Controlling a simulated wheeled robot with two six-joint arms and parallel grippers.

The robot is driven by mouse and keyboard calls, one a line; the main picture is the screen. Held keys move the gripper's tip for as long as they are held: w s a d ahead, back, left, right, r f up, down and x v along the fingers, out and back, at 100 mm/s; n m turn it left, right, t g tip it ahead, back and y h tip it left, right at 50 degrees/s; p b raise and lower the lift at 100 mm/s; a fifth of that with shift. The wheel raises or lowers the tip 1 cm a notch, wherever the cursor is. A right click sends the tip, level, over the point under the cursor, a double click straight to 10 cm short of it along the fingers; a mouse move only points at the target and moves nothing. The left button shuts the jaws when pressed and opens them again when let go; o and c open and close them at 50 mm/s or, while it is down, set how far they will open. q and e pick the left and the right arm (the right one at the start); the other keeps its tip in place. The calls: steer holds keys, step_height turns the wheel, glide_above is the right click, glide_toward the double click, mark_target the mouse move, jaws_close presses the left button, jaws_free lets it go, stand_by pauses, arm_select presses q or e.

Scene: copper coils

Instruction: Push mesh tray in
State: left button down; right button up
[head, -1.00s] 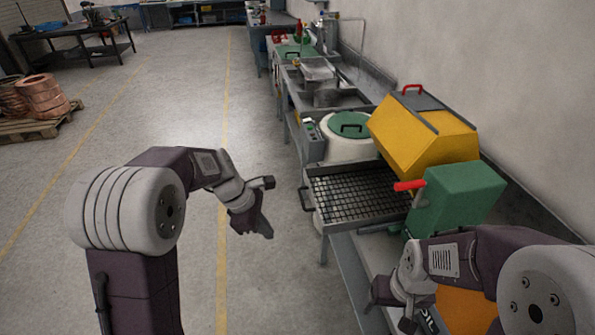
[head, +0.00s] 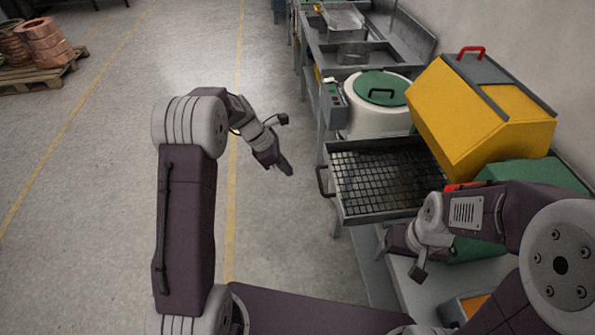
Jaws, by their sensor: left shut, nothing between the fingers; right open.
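The mesh tray (head: 338,196) is a grey metal frame with a dark grid, sticking out to the left from under the yellow hooded machine (head: 487,122). A dark handle (head: 323,182) is on its left end. My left gripper (head: 283,166) is shut and empty, left of the tray handle and apart from it, over the floor. My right gripper (head: 404,262) is near the tray's lower right corner, over the bench; its fingers are partly hidden by its own wrist.
A green box-shaped machine (head: 537,174) stands behind my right arm. A white drum with a green lid (head: 381,92) and a sink stand beyond the tray. Copper coils (head: 43,40) sit on a pallet far left. The floor left of the bench is clear.

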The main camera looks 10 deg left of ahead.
arm_select(q)
steer(key=w+d+f+p, duration=0.1)
steer(key=w+d+f, duration=0.1)
steer(key=d+f, duration=0.5)
steer(key=shift+w, duration=0.35)
arm_select(e)
steer(key=shift+w+r, duration=0.2)
steer(key=shift+r, duration=0.25)
